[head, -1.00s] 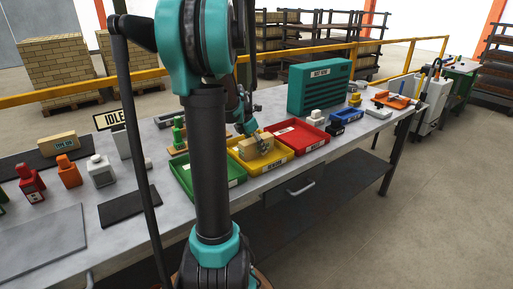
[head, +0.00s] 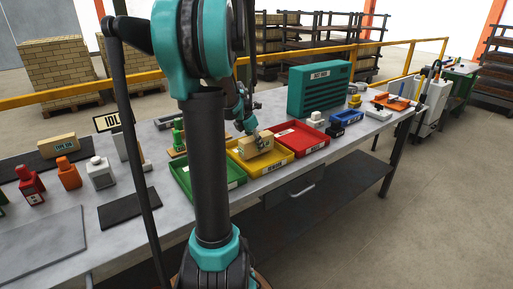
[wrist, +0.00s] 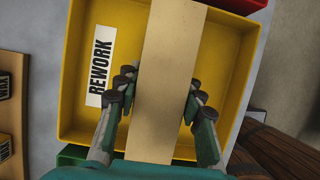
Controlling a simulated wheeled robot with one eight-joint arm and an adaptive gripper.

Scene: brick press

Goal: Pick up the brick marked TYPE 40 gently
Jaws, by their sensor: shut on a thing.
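A tan brick (head: 255,147) is held by my gripper (head: 250,134) at the yellow REWORK tray (head: 283,160). In the wrist view the long brick (wrist: 168,75) lies between the fingers of my gripper (wrist: 161,82), which are closed on its two long sides. It crosses the yellow tray (wrist: 215,100) and covers part of its rims, with the REWORK label to its left. A mark shows on the brick's side in the head view, too small to read. Another tan brick (head: 58,147) with a marked side lies on a dark mat at the left; its mark is not clear.
A green tray (head: 180,180) and a red tray (head: 297,135) flank the yellow one. Red, orange and white bottle-like items stand at the left. A dark mat (head: 129,207) lies bare.

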